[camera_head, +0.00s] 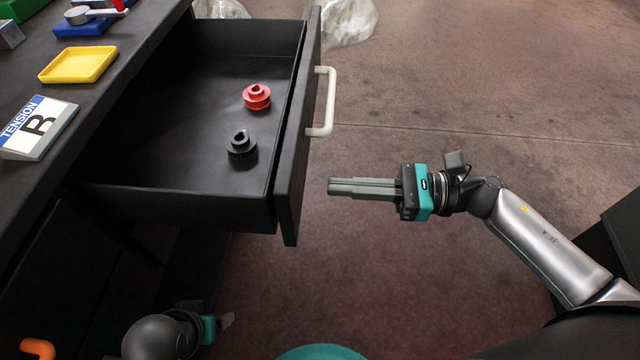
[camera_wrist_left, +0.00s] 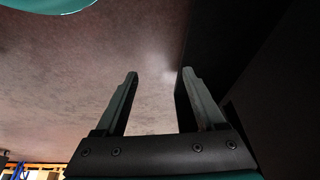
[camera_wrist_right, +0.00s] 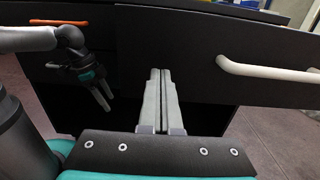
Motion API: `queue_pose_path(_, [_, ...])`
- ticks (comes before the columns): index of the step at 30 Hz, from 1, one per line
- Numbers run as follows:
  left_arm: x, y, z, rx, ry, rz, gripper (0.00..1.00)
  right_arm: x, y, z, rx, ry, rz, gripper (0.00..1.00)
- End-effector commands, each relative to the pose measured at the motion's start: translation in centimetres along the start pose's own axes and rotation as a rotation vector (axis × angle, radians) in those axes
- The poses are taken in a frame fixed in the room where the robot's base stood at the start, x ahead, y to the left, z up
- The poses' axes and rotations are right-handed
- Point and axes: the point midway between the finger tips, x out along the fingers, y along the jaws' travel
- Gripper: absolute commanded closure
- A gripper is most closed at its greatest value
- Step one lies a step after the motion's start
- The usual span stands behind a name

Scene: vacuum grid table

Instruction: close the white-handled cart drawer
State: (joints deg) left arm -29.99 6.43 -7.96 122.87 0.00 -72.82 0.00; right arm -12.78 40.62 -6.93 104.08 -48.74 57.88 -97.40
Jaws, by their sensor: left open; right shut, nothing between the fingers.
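The black cart drawer (camera_head: 188,205) stands pulled out from the cart in the head view. Its white handle (camera_head: 329,102) is on the outer face of its front panel (camera_head: 293,150); the handle also shows in the right wrist view (camera_wrist_right: 268,71). A red spool-like part (camera_head: 257,96) and a black one (camera_head: 241,147) lie in the drawer. My right gripper (camera_head: 330,187) is shut and empty, in front of the panel, a little apart from it and nearer than the handle. My left gripper (camera_wrist_left: 158,75) is open and empty, low beside the cart; it also shows in the right wrist view (camera_wrist_right: 108,103).
An orange handle (camera_head: 38,347) shows at lower left. Clear bags (camera_head: 345,20) lie on the floor beyond the drawer. The floor to the right is open.

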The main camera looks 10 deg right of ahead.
Motion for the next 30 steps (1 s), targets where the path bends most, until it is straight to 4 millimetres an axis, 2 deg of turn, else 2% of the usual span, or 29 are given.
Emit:
queue_pose_path(3, [-0.5, 0.0, -0.3, 0.000, 0.009, -0.001, 0.28, 2.0, 0.0, 0.0, -0.002, -0.002, 0.000, 1.00])
queue_pose_path(9, [-1.1, -0.1, -0.5, -0.001, 0.018, -0.001, 0.28, 3.8, 0.0, 0.0, 0.001, -0.001, -0.001, 1.00])
queue_pose_path(23, [-1.3, 0.0, -0.6, -0.001, 0.019, -0.001, 0.28, 4.1, 0.0, 0.0, 0.002, 0.000, -0.002, 1.00])
queue_pose_path(26, [-1.3, 0.0, -0.6, -0.001, 0.019, -0.001, 0.28, 4.6, 0.0, 0.0, 0.002, -0.001, 0.000, 1.00])
queue_pose_path(30, [-1.3, 0.0, -0.6, -0.001, 0.020, -0.001, 0.28, 6.1, 0.0, 0.1, 0.000, -0.003, 0.000, 1.00])
